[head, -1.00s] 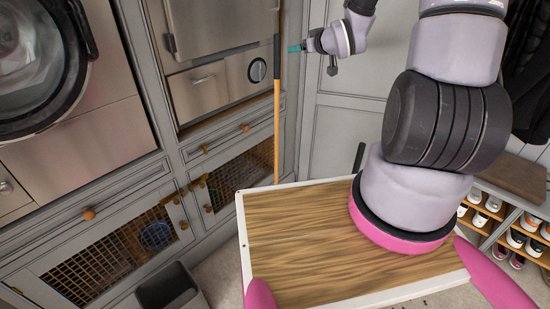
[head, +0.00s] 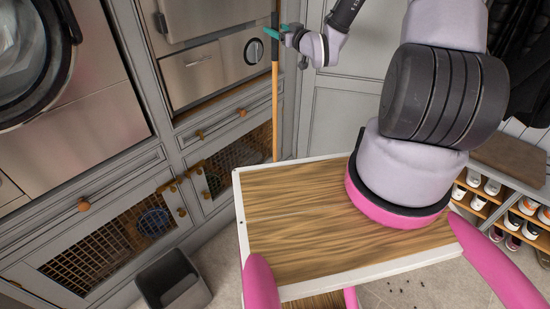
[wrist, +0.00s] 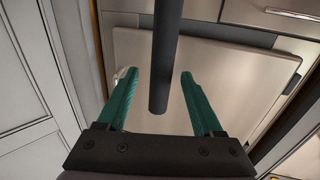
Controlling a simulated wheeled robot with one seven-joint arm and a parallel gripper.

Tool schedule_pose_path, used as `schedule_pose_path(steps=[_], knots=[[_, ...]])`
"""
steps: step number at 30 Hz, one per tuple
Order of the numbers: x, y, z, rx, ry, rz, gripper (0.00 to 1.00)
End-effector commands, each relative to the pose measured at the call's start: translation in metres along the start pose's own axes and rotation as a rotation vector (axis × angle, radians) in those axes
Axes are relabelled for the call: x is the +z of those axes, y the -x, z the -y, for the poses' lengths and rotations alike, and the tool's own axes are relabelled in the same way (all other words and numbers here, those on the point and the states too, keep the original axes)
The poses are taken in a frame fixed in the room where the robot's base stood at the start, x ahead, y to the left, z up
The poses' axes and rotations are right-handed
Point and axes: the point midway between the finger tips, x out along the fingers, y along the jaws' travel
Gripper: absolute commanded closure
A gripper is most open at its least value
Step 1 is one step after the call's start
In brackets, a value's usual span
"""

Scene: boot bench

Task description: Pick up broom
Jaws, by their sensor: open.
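The broom (head: 275,105) stands upright against the cabinets at the back, with a long wooden handle and a dark grip at its top. Its lower end is hidden behind the wooden board of my body. My gripper (head: 277,32) is at the dark upper part of the handle. In the wrist view, the dark handle (wrist: 165,60) lies between the two green fingers of my gripper (wrist: 158,85). The fingers are apart, with a gap showing on each side of the handle.
Grey cabinets with steel appliances (head: 215,70) stand at the left and behind the broom. A grey bin (head: 172,280) is on the floor at lower left. A shoe rack (head: 500,205) and dark hanging coats (head: 525,75) are at the right. A grey panelled door (head: 345,115) is behind my arm.

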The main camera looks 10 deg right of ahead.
Motion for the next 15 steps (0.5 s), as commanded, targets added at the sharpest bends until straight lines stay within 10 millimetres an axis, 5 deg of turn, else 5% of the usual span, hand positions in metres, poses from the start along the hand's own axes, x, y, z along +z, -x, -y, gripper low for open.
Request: schedule_pose_path(steps=[7,15], knots=[[0.001,-0.037,0.001,-0.002,0.001,-0.002,0.32],[0.001,-0.047,0.0,-0.001,0.0,0.0,0.32]])
